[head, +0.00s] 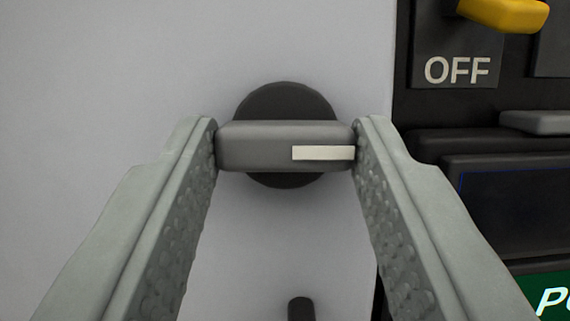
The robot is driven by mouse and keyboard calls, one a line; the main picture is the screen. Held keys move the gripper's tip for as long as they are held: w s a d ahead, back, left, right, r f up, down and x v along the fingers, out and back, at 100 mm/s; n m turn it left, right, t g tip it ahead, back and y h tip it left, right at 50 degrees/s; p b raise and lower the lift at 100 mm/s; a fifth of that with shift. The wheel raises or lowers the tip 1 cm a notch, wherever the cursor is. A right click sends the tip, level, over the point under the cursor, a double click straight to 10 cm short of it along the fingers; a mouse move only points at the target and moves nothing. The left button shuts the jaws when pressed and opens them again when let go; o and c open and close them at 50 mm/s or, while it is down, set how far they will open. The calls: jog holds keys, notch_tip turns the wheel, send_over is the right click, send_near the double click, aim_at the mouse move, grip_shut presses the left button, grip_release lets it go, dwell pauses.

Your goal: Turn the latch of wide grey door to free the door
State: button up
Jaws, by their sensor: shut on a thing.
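The latch (255,147) is a grey bar lying level across a dark round base (285,98), with a white stripe on its right half. It sits on the wide grey door (120,70), a plain pale panel that fills the left and middle of the head view. My gripper (286,146) is shut on the latch, one finger against each end of the bar. The lower part of the door is partly hidden behind my fingers.
To the right of the door is a dark panel with an OFF label (457,70), a yellow handle (508,13), a grey lever (540,122) and a dark screen (515,205). A green sign (530,290) shows at lower right. A dark peg (301,308) stands below the latch.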

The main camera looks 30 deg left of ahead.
jog(key=shift+a+m+t+h, duration=0.1)
jog(key=shift+m+t+h, duration=0.4)
jog(key=shift+m+h, duration=0.7)
jog(key=m, duration=0.3)
jog(key=shift+s+a+m+h, duration=0.1)
jog(key=shift+m+h, duration=0.2)
jog(key=m+h, duration=0.1)
jog(key=m, duration=0.2)
jog(key=m+h, duration=0.2)
jog(key=m, duration=0.1)
jog(key=shift+a+r, duration=0.1)
jog(key=m+h, duration=0.1)
jog(key=m, duration=0.1)
jog(key=m+g, duration=0.1)
jog(key=m, duration=0.2)
jog(key=shift+s+r+h, duration=0.1)
jog(key=shift+r+h, duration=0.05)
jog(key=shift+h, duration=0.25)
jog(key=m+g+h, duration=0.1)
jog(key=m, duration=0.3)
jog(key=shift+r+m, duration=0.1)
jog(key=shift+m, duration=0.2)
jog(key=o, duration=1)
jog(key=shift+s, duration=0.1)
